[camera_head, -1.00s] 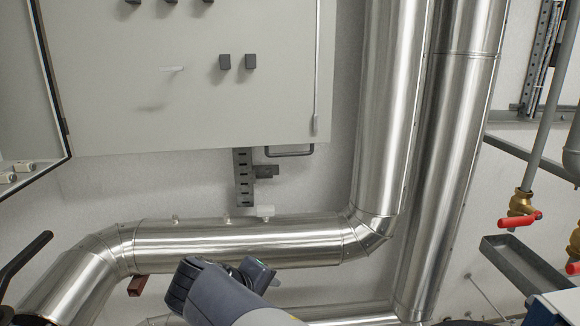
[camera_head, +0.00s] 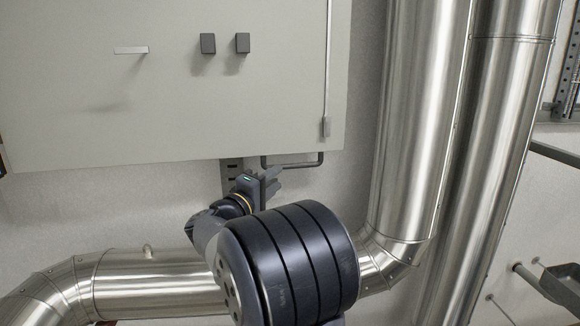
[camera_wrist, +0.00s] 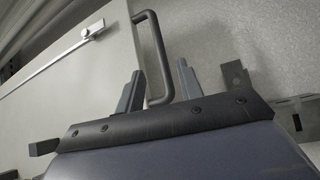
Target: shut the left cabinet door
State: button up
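The cabinet door appears as a large light grey panel (camera_head: 170,110) in the head view, with small dark knobs and a thin rod along its right side. It also shows in the wrist view (camera_wrist: 85,85). I cannot tell how far it stands open. A dark loop handle (camera_head: 305,163) sits at its lower right edge; it rises between my fingers in the wrist view (camera_wrist: 158,50). My gripper (camera_head: 268,181) is just below and left of the handle in the head view. In the wrist view my gripper (camera_wrist: 160,72) is open, one finger on each side of the handle. Contact is not clear.
A shiny metal pipe (camera_head: 420,110) runs down to the right of the panel, with a second pipe (camera_head: 505,110) beside it. A horizontal pipe (camera_head: 145,282) crosses below. The slotted wall bracket (camera_head: 231,172) is partly hidden by my arm.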

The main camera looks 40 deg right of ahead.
jog(key=f+p+x, duration=0.1)
jog(key=x, duration=0.6)
jog(key=shift+r+p, duration=0.35)
jog(key=shift+r, duration=0.1)
jog(key=shift+c, duration=0.5)
grip_shut()
